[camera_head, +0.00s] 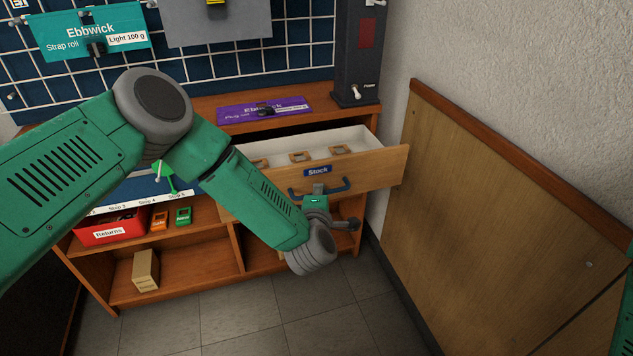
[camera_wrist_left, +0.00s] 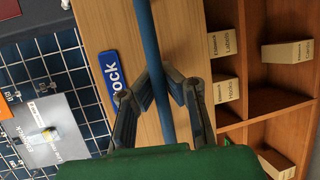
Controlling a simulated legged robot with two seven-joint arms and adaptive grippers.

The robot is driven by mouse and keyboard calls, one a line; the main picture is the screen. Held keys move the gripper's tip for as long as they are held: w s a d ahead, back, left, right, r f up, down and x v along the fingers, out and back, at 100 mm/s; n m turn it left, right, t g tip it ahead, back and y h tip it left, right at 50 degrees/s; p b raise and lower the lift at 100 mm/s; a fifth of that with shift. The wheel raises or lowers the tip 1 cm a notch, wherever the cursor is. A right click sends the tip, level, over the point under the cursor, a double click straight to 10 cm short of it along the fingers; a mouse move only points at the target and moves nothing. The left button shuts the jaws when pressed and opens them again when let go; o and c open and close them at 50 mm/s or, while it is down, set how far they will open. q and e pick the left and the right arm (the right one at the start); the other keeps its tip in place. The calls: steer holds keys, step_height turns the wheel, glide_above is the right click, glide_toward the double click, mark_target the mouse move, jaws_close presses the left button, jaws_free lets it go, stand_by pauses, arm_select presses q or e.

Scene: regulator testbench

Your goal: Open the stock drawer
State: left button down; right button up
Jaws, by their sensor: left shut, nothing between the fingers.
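The stock drawer (camera_head: 372,175) stands pulled out of the wooden bench in the head view, with its white inside showing. Its front has a blue "Stock" label (camera_head: 317,170) and a dark blue bar handle (camera_head: 340,188). My left gripper (camera_head: 319,188) is at the handle, below the label. In the left wrist view, the handle (camera_wrist_left: 148,40) runs between the two finger linkages of my gripper (camera_wrist_left: 168,85). The fingers converge around the bar; whether they touch it I cannot tell. The gripper is shut with nothing gripped. My right gripper is out of view.
Several small tan pieces (camera_head: 301,156) lie in the drawer. A red returns bin (camera_head: 108,232) and a cardboard box (camera_head: 145,271) stand on the shelves at left. A wooden panel (camera_head: 480,210) and wall stand close on the right. The floor in front is clear.

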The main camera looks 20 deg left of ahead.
arm_select(q)
steer(key=c, duration=1.7)
jaws_free()
steer(key=shift+d+r, duration=0.25)
steer(key=shift+d, duration=0.25)
steer(key=shift+o, duration=0.5)
steer(key=shift+w+f, duration=0.2)
steer(key=shift+s+a+r, duration=0.15)
steer(key=shift+s+a, duration=0.25)
steer(key=shift+a, duration=0.05)
steer(key=p+v, duration=0.8)
steer(key=v, duration=0.7)
steer(key=shift+s+d, duration=0.1)
